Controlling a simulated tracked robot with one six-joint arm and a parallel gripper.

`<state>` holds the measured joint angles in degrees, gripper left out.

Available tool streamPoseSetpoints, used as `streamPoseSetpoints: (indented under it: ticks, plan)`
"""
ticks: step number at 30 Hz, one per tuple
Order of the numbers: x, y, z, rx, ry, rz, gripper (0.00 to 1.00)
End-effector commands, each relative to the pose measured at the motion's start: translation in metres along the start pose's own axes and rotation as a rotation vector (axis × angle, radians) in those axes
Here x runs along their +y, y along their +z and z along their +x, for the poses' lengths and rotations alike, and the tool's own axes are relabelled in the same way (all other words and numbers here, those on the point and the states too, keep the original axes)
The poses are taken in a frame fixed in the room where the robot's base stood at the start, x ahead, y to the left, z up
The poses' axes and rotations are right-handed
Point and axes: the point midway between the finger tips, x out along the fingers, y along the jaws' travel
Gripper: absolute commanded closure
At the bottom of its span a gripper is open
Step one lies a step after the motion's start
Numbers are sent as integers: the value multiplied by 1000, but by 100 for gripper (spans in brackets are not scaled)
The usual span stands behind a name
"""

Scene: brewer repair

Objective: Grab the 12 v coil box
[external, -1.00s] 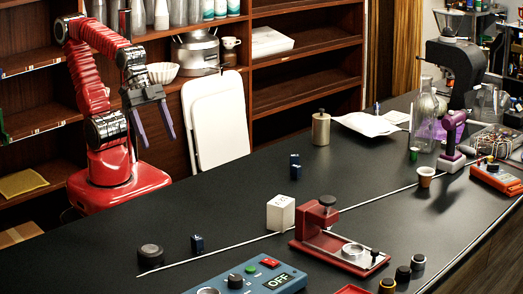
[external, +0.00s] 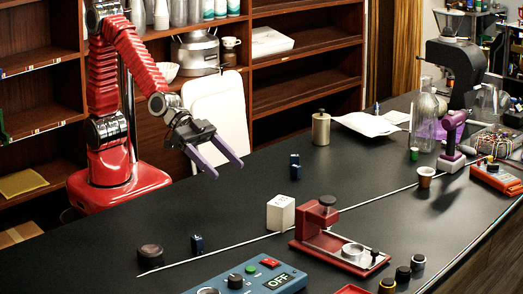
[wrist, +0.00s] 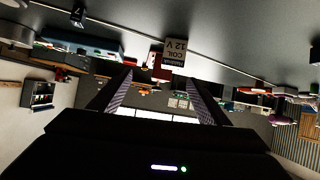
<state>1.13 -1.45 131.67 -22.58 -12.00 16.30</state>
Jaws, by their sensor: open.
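The 12 V coil box is a small white box (external: 281,213) on the dark table, left of the red press stand.
A red press stand (external: 335,243) stands right of the box. A blue control unit (external: 250,278) with an OFF display lies in front. Small dark blue blocks (external: 295,167) (external: 197,244) and a black knob (external: 150,257) stand around. A thin pale rod (external: 225,247) runs along the table.

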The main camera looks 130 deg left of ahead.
Motion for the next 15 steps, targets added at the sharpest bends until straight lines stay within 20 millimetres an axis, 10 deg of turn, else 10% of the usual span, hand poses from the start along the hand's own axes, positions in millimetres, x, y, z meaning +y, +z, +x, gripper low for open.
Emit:
streamPoseSetpoints:
  ticks: [6,15]
  plan:
    - [-18,-1,41,83,-83,-3,30]
    - [-26,-3,52,119,-119,0,30]
